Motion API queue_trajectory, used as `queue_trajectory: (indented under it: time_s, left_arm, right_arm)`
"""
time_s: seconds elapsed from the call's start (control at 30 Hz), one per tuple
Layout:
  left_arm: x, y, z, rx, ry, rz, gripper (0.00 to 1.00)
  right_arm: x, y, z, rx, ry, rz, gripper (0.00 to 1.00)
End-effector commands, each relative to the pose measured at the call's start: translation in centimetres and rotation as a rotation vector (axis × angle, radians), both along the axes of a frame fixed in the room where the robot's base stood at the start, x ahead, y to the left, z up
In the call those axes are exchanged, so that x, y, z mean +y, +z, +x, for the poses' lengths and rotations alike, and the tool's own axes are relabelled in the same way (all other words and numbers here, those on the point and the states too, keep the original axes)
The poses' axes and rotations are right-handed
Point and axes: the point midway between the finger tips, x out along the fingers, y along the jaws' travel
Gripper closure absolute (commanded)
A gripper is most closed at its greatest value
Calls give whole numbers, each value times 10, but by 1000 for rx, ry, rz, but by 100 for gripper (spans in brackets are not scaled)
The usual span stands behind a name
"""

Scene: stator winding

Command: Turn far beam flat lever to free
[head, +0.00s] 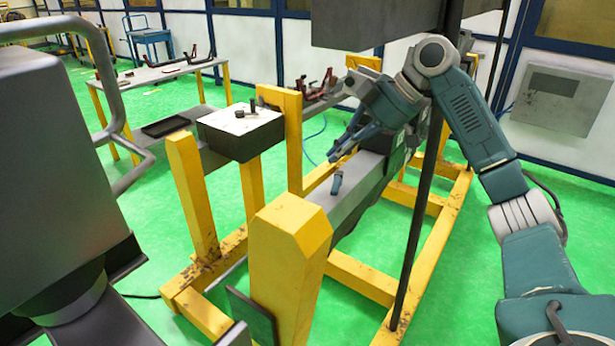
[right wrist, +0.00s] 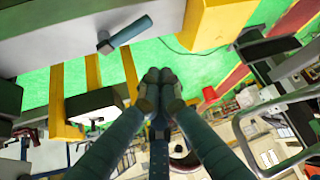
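A small blue-grey flat lever (head: 337,183) sits on top of a grey beam (head: 358,186) in the head view. In the right wrist view the lever (right wrist: 128,32) lies slanted on the pale beam (right wrist: 65,47), with its pivot end at its left. My right gripper (head: 340,150) is above the beam, slightly beyond the lever in the head view and apart from it. In the right wrist view its fingertips (right wrist: 160,76) are together with nothing between them. The lever is clear of the fingers. My left gripper is out of view.
Yellow posts (head: 287,262) frame the beam. A dark block with a white top (head: 240,130) stands to the left. A thin dark upright rod (head: 420,200) stands right of the beam. A large grey machine body (head: 60,190) fills the left side.

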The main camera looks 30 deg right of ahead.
Motion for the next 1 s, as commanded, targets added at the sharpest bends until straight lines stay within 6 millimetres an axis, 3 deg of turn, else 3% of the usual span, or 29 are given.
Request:
queue_trajectory:
  time_s: [0.2,0.57,0.73,1.0]
  left_arm:
    - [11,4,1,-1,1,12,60]
    - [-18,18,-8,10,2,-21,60]
    - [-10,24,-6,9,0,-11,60]
    - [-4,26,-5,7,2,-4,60]
  right_arm:
    - [9,-15,8,1,2,4,100]
    - [43,-73,42,1,1,5,100]
    - [24,-75,25,0,-4,0,100]
    - [14,-75,14,-2,0,2,100]
